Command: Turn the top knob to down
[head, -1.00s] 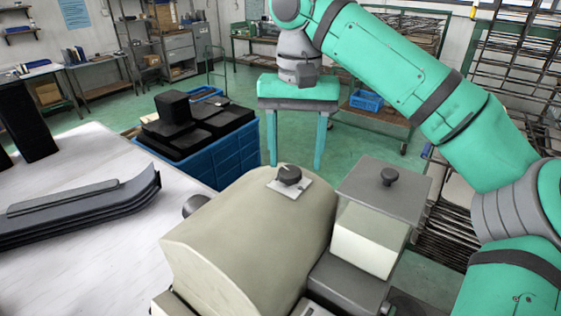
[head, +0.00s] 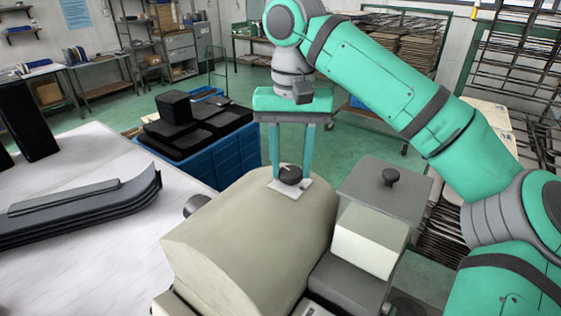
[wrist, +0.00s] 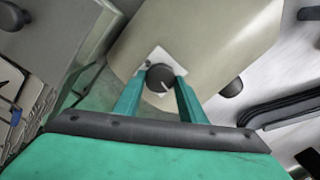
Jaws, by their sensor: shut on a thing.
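The top knob (head: 290,174) is a dark round knob on a white square plate (head: 303,190) on top of the rounded beige housing (head: 245,240). In the wrist view the knob (wrist: 160,78) carries a thin light pointer line that runs towards the lower part of the picture. My gripper (head: 289,172) comes down from above with its two teal fingers on either side of the knob. In the wrist view the gripper (wrist: 158,80) is shut on the knob. The finger tips partly cover the plate.
A grey box lid with a small dark knob (head: 391,177) stands right of the housing, above a white block (head: 370,240). Another dark knob (head: 196,205) sticks out at the housing's left side. A blue crate (head: 215,160) with black parts stands behind. Dark curved strips (head: 80,215) lie on the white table.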

